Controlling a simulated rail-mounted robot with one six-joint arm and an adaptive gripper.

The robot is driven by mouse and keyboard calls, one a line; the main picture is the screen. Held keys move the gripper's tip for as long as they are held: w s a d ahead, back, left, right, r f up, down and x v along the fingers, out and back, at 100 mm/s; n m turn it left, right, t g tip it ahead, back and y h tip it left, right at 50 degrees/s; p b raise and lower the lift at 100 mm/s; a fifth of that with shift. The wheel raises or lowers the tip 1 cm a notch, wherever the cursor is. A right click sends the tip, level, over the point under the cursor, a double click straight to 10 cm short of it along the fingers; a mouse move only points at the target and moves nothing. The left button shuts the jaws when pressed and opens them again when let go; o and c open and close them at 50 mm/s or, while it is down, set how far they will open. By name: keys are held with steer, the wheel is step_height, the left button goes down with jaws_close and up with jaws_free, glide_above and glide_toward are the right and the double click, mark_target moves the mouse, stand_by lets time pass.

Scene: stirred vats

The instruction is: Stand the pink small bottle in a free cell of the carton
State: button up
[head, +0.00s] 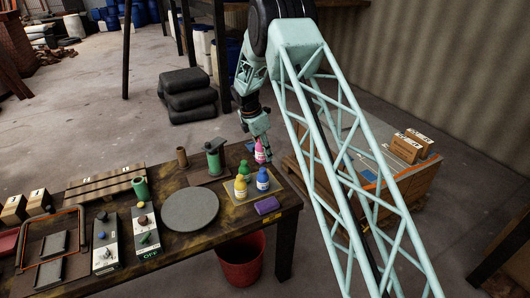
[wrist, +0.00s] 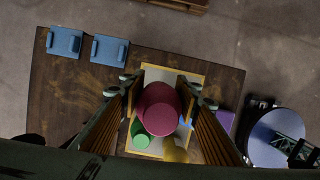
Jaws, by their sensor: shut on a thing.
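The pink small bottle (head: 260,152) is upright between the fingers of my gripper (head: 260,134), at the far edge of a yellow-bordered mat (head: 235,198). In the wrist view the pink bottle (wrist: 158,108) fills the gap between the two fingers of my gripper (wrist: 158,100), which is shut on it. The frames do not clearly show whether its base touches anything. A green bottle (head: 244,168), a yellow bottle (head: 241,187) and a blue bottle (head: 263,181) stand close by on the mat. I cannot make out a carton with cells in either view.
A purple block (head: 267,205) lies beside the mat. A round grey disc (head: 190,210) and a green cylinder device (head: 214,158) are to the left. Two blue holders (wrist: 64,42) (wrist: 109,49) sit at the table edge. Cardboard boxes (head: 408,147) stand at right, beyond my arm.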

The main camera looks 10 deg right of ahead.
steer(key=s+m, duration=0.1)
steer(key=s+a+r+m, duration=0.1)
steer(key=s+m+g, duration=0.1)
steer(key=m, duration=0.1)
steer(key=shift+a+r+p, duration=0.15)
steer(key=shift+r+p, duration=0.1)
steer(key=shift+p, duration=0.1)
steer(key=s+m, duration=0.2)
steer(key=m, duration=0.1)
steer(key=s+a+r+m+g, duration=0.1)
steer(key=s, duration=0.1)
steer(key=shift+s+m+p, duration=0.1)
steer(key=shift+m+p, duration=0.2)
steer(key=shift+p, duration=0.1)
steer(key=s+d+m+g+y+p, duration=0.2)
steer(key=s+m, duration=1.1)
steer(key=s, duration=0.9)
steer(key=shift+r+y+p, duration=0.25)
steer(key=shift+y+p, duration=0.05)
steer(key=shift+y, duration=0.1)
